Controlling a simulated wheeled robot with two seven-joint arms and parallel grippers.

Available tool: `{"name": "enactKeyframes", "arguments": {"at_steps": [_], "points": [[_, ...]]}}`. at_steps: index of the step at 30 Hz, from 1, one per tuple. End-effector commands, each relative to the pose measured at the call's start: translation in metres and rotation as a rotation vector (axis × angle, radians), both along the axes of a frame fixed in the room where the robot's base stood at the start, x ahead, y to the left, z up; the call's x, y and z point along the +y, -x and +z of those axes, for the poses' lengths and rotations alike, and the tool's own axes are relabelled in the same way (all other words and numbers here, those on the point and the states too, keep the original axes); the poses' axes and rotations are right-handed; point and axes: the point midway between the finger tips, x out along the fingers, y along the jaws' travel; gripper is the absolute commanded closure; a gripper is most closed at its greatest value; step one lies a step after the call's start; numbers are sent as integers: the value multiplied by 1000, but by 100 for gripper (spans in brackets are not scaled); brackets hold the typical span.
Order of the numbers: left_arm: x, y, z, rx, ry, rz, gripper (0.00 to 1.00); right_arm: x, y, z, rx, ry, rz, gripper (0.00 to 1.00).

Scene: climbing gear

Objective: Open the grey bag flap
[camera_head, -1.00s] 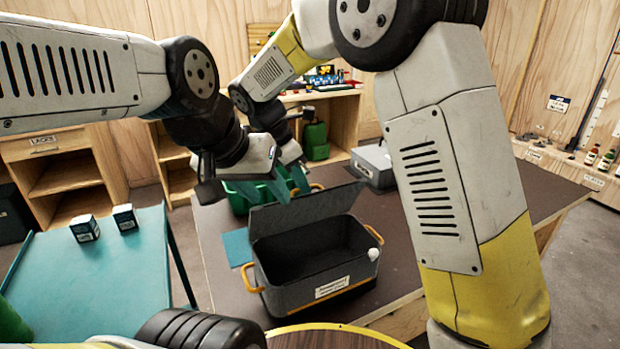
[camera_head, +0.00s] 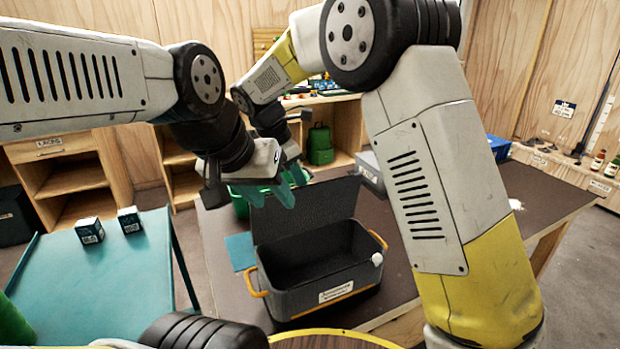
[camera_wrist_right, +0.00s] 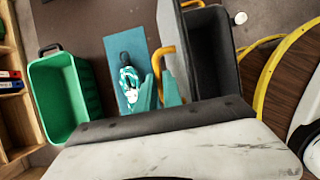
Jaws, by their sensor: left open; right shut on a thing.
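The grey bag (camera_head: 336,285) stands on the dark table with its mouth open toward me and its inside dark. Its flap (camera_head: 318,205) stands up along the far side of the mouth. The flap also shows edge-on in the right wrist view (camera_wrist_right: 173,35), beside an orange handle. My right gripper (camera_head: 299,177) is at the flap's far side, partly hidden behind my left gripper.
A green crate (camera_wrist_right: 65,95) stands behind the bag. A teal mat (camera_wrist_right: 118,55) with a coiled item lies between them. A teal table (camera_head: 90,280) with two small boxes is at left. A grey case (camera_head: 370,170) stands behind at right. The table's right side is mostly clear.

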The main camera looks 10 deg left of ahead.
Motion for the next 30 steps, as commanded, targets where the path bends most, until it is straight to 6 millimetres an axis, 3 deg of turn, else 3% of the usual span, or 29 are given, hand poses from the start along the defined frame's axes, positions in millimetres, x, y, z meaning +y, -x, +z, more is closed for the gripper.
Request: {"name": "enactKeyframes", "arguments": {"at_steps": [9, 19, 20, 23, 28, 30], "points": [[0, 0, 0, 0, 0, 0, 59, 12, -17, -4, -2, -1, 1, 100], [0, 0, 0, 0, 0, 0, 59, 13, -19, -3, -2, -2, 1, 100], [0, 0, 0, 0, 0, 0, 59, 13, -19, -3, -2, -2, 1, 84], [0, 0, 0, 0, 0, 0, 59, 13, -19, -3, -2, -1, 1, 64], [0, 0, 0, 0, 0, 0, 59, 12, -18, -4, -1, -1, 0, 64], [0, 0, 0, 0, 0, 0, 59, 12, -19, -4, -1, -1, 0, 53]]}}
